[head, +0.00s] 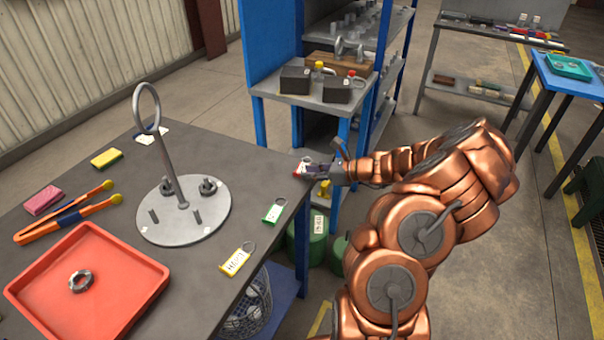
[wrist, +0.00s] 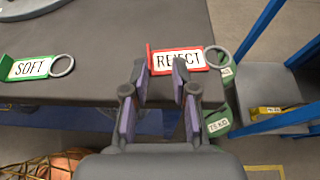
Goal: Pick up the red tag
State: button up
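The red tag (head: 300,168) lies near the right corner of the grey workbench (head: 110,190). In the wrist view the red tag (wrist: 196,66) has a white label reading REJECT and a metal ring on its right end. My gripper (head: 317,171) reaches in from the right at the bench edge. In the wrist view my gripper (wrist: 160,60) is open, with its two purple-padded fingers apart at the tag's near side. The right fingertip overlaps the label in the picture; I cannot tell whether it touches.
A green tag (head: 273,212) marked SOFT and a yellow tag (head: 236,261) lie along the bench edge. A blue-framed shelf (head: 262,60) stands behind.

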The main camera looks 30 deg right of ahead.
grip_shut()
jog(key=shift+r, duration=0.1)
